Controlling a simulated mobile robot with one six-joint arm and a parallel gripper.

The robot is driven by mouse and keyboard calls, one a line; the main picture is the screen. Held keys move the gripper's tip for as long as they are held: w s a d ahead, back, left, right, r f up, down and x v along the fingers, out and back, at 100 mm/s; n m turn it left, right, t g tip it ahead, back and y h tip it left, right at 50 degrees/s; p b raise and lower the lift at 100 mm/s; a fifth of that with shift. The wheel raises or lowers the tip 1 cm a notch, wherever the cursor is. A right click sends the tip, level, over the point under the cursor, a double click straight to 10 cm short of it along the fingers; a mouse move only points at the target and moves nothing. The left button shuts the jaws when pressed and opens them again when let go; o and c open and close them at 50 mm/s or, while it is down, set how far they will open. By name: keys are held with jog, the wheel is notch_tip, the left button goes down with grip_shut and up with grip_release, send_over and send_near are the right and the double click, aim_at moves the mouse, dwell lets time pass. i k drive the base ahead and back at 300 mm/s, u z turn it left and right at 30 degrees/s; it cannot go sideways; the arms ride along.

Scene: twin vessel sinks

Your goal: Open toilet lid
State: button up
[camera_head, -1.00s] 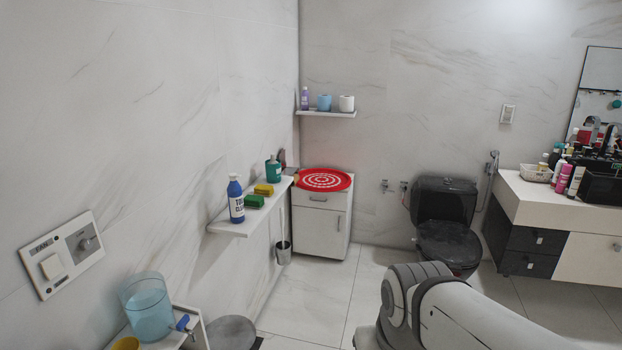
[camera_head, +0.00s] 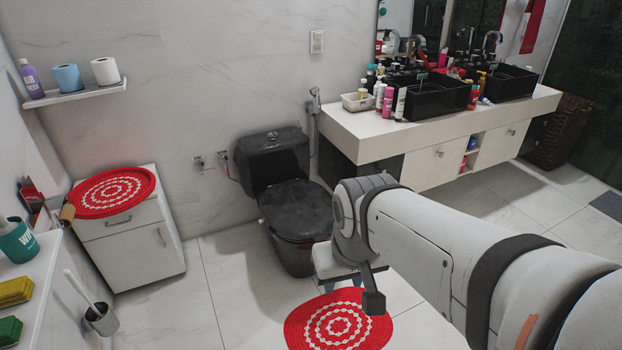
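The black toilet (camera_head: 292,255) stands against the back wall, near the middle of the head view. Its lid (camera_head: 297,210) lies flat and closed over the bowl, with the dark cistern (camera_head: 272,155) upright behind it. My arm reaches in from the right. Its end is in front of and just right of the toilet. A dark part (camera_head: 373,300) at the arm's end hangs over the floor, apart from the lid. I cannot make out both fingertips or the gap between them.
A vanity counter (camera_head: 400,130) with twin black sinks (camera_head: 437,97) and several bottles is right of the toilet. A white cabinet (camera_head: 150,265) with a red mat (camera_head: 112,192) stands left. A red round rug (camera_head: 320,325) lies on the floor in front. A brush holder (camera_head: 101,320) is lower left.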

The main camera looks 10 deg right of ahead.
aim_at(297, 209)
jog(key=z, duration=0.35)
jog(key=i, duration=0.95)
jog(key=z, duration=0.3)
jog(key=k, duration=0.8)
jog(key=z, duration=0.2)
jog(key=i, duration=0.8)
jog(key=u, duration=0.1)
